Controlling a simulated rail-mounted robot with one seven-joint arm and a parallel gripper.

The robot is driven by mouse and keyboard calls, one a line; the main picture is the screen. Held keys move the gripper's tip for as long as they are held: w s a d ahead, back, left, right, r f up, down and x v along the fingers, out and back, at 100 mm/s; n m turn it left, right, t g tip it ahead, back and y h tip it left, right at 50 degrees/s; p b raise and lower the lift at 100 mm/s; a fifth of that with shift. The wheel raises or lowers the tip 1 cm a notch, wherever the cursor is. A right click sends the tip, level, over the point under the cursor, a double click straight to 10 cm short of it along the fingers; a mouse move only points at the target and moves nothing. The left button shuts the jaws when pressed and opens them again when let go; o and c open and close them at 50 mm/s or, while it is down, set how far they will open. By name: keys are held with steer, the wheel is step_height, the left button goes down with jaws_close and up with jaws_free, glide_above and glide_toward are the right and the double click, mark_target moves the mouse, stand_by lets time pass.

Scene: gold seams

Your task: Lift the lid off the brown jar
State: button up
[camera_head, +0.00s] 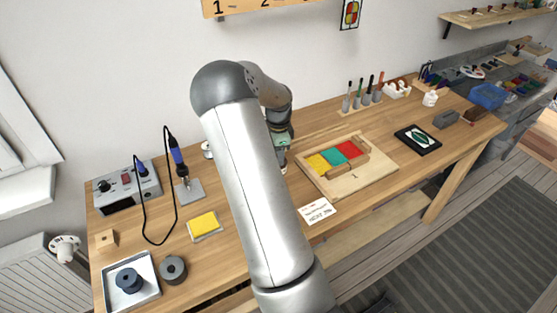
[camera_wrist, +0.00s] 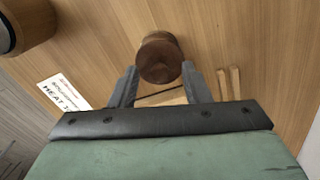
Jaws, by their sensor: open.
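A dark brown, round wooden piece (camera_wrist: 158,57), which looks like the brown jar or its lid, is in the upper middle of the wrist view. My gripper (camera_wrist: 159,72) is open, with one finger on each side of this piece. Whether the fingertips touch it cannot be told. Lid and jar body cannot be clearly told apart from this angle. In the head view my arm covers the middle of the table and hides the brown piece.
A brown rounded object with a dark face (camera_wrist: 30,22) is at the wrist view's upper left. A printed card (camera_head: 317,210) and a wooden tray with coloured blocks (camera_head: 372,178) lie right of my arm. A soldering station (camera_head: 127,190) and yellow sponge (camera_head: 204,224) are left.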

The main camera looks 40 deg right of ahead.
jaws_close()
